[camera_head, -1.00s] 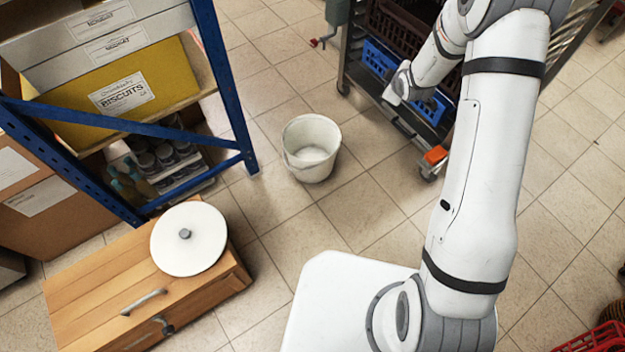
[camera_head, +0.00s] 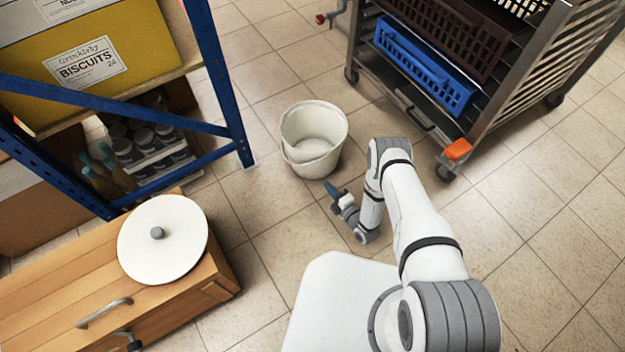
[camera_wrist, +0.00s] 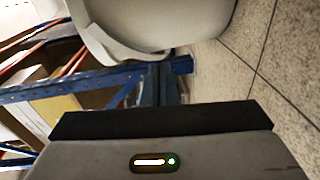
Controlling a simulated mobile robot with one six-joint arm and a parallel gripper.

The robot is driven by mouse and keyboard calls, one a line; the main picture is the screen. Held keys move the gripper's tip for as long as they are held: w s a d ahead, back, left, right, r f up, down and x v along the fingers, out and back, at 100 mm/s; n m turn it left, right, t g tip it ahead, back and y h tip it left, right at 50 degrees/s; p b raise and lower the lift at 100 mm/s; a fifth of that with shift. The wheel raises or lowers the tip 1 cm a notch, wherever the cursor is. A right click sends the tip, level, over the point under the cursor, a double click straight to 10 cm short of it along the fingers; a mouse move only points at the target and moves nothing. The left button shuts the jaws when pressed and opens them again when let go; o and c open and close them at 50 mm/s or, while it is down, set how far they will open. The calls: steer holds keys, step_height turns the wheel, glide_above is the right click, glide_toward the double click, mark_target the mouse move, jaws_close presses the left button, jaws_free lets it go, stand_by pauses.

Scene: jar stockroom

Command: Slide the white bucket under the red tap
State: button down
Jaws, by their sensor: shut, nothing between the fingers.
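The white bucket (camera_head: 314,139) stands upright and looks empty on the tiled floor, right of the blue shelf post. The red tap (camera_head: 321,18) shows at the top of the head view, beyond the bucket. My gripper (camera_head: 331,188) is shut and empty, low on the near side of the bucket. Its dark fingers point towards the bucket; I cannot tell whether they touch it. In the wrist view the bucket's curved wall (camera_wrist: 150,22) fills the top, just beyond the dark gripper fingers (camera_wrist: 158,88).
A blue-framed shelf (camera_head: 236,130) with a yellow biscuit carton (camera_head: 130,50) stands left. A wheeled rack (camera_head: 440,140) with a blue crate (camera_head: 425,65) stands right. A wooden cabinet (camera_head: 60,290) with a round white lid (camera_head: 165,262) is at lower left. Floor between bucket and tap is clear.

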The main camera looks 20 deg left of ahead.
steer(key=shift+n+y, duration=0.4)
steer(key=shift+y, duration=0.1)
steer(key=s+f, duration=0.3)
steer(key=s+f+b, duration=0.1)
steer(key=shift+s+d+f, duration=0.15)
steer(key=shift+s+d, duration=0.15)
steer(key=b, duration=0.4)
glide_toward(307, 169)
steer(key=a, duration=0.4)
steer(key=shift+s+a+f, duration=0.1)
steer(key=shift+s+f, duration=0.2)
steer(key=shift+s, duration=0.05)
steer(key=w+b, duration=0.1)
steer(key=w, duration=0.1)
steer(key=shift+w+a, duration=0.1)
steer(key=shift+w, duration=0.2)
steer(key=shift+w+a+r+b, duration=0.1)
steer(key=shift+w+r+b, duration=0.1)
steer(key=shift+w+b, duration=0.4)
steer(key=shift+w, duration=0.15)
